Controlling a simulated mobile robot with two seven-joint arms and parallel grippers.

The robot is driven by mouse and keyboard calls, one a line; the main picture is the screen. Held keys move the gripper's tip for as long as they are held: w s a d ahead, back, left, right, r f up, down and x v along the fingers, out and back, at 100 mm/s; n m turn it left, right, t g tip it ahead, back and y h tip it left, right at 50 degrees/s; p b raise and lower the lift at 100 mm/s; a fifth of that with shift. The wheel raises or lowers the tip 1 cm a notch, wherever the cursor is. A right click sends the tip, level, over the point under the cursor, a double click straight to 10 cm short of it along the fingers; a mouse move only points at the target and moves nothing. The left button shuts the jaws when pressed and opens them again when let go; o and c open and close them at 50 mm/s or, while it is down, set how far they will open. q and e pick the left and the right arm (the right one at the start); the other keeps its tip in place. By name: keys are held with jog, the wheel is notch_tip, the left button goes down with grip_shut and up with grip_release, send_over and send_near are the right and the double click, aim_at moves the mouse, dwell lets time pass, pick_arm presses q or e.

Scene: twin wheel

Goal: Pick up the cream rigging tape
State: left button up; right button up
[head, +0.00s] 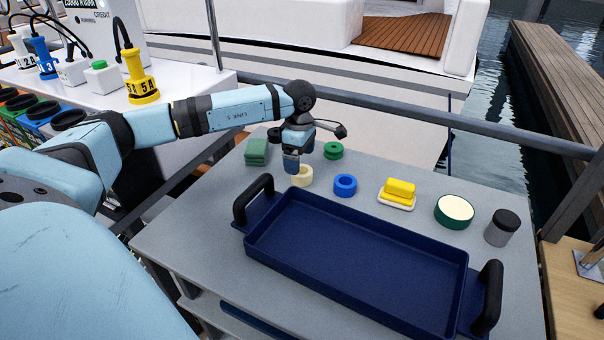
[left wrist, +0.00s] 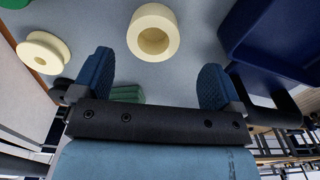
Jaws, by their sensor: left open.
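The cream rigging tape (head: 306,179), a thick pale ring, lies on the grey table behind the navy tray's left handle. In the left wrist view the cream tape (left wrist: 172,32) shows at top centre, its hole facing the camera. My left gripper (head: 291,166) is just behind and above it, partly covering it in the head view. In the wrist view my left gripper (left wrist: 157,72) is open and empty, and the tape is ahead of the fingertips, not between them. My right gripper is not in view.
A pale spool (left wrist: 43,52) lies left of the tape in the wrist view.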

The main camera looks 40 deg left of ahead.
aim_at(302, 170)
pick_arm(q)
jog(key=f, duration=0.3)
jog(key=w+f, duration=0.1)
jog(key=f, duration=0.1)
jog(key=shift+f, duration=0.3)
jog(key=shift+s, duration=0.1)
jog(key=c, duration=1)
